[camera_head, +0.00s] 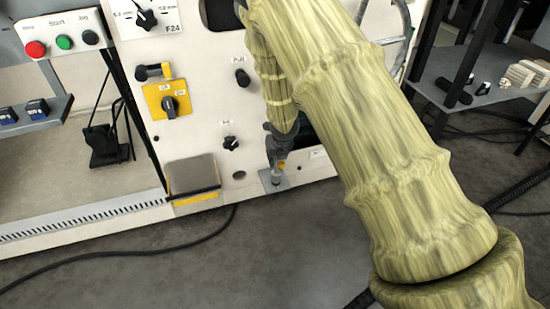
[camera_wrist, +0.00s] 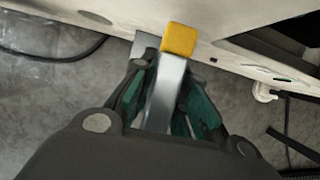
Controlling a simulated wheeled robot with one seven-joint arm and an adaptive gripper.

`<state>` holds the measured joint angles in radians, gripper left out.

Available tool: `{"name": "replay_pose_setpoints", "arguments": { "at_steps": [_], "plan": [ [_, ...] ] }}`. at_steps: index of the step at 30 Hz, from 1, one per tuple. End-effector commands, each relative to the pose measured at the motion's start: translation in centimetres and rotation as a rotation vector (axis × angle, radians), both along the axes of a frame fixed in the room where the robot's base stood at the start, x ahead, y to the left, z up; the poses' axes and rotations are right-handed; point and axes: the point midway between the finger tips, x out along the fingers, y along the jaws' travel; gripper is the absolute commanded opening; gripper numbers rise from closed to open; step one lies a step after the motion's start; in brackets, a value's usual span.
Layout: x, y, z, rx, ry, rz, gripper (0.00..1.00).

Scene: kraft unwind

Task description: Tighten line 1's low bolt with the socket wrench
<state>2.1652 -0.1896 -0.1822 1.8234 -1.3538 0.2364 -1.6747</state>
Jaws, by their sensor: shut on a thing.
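My gripper (camera_head: 279,150) is low in front of the white machine panel, beneath my yellowish sleeved arm. In the wrist view its green-padded fingers (camera_wrist: 165,95) are closed around a grey metal bar with a yellow end, which I take for the socket wrench (camera_wrist: 179,40). A small yellow part of the wrench (camera_head: 282,166) shows under my gripper in the head view. Just below is a small grey metal plate (camera_head: 268,184) at the panel's foot. The low bolt is not clearly visible. I cannot tell whether the wrench's socket is on it.
A grey pad with a yellow edge (camera_head: 193,177) juts out left of my gripper. Black knobs (camera_head: 231,143) and a yellow switch plate (camera_head: 168,100) are on the panel. A black cable (camera_head: 130,244) crosses the floor. A grey shelf unit (camera_head: 475,88) stands at right.

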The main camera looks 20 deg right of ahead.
Motion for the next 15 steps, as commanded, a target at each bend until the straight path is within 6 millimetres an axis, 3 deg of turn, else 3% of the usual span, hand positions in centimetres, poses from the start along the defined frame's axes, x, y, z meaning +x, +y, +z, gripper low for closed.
{"name": "replay_pose_setpoints", "arguments": {
  "at_steps": [15],
  "plan": [
    [0.12, 0.07, -0.36, 0.000, 0.000, 0.000, 0.00]
  ]
}}
